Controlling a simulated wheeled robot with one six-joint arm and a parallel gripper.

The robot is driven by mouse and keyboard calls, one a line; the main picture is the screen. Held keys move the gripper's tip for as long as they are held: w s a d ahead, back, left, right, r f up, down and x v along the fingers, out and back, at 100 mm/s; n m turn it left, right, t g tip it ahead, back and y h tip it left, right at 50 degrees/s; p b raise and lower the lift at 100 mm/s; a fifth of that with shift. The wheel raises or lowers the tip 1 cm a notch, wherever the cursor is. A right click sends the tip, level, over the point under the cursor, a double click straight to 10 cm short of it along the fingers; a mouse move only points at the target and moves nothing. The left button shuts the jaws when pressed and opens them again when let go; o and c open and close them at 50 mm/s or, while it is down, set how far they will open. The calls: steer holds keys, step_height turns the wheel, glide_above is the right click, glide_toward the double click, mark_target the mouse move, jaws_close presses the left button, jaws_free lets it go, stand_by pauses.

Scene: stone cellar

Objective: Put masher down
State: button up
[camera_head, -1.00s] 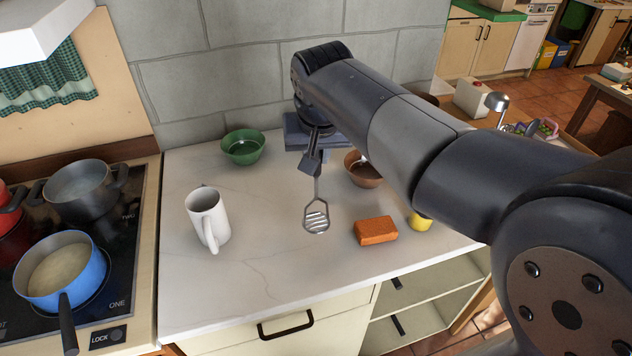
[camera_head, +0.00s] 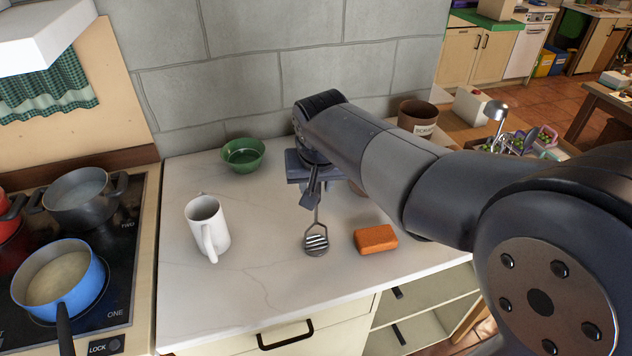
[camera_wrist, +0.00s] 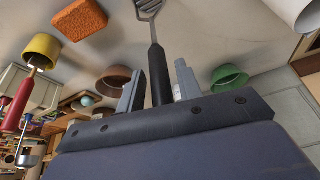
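The masher (camera_head: 316,240) has a slotted metal head and a dark handle, and hangs nearly upright, head down, over the pale countertop (camera_head: 240,300). My gripper (camera_head: 313,188) is above it, with the handle between its fingers. The wrist view shows the dark handle (camera_wrist: 158,75) running between the two grey fingers of my gripper (camera_wrist: 162,75), which are close on either side. The head is at or just above the counter; I cannot tell if it touches.
An orange block (camera_head: 375,239) lies just right of the masher head. A white mug (camera_head: 208,228) stands left, a green bowl (camera_head: 243,154) behind. A brown bowl (camera_wrist: 115,80) and yellow cup (camera_wrist: 43,48) are nearby. The stove with a blue pot (camera_head: 60,276) is far left. The front counter is clear.

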steer(key=shift+o, duration=0.4)
steer(key=shift+r, duration=0.1)
steer(key=shift+r, duration=0.25)
steer(key=v, duration=1.1)
steer(key=shift+s+r, duration=0.15)
steer(key=shift+r, duration=0.15)
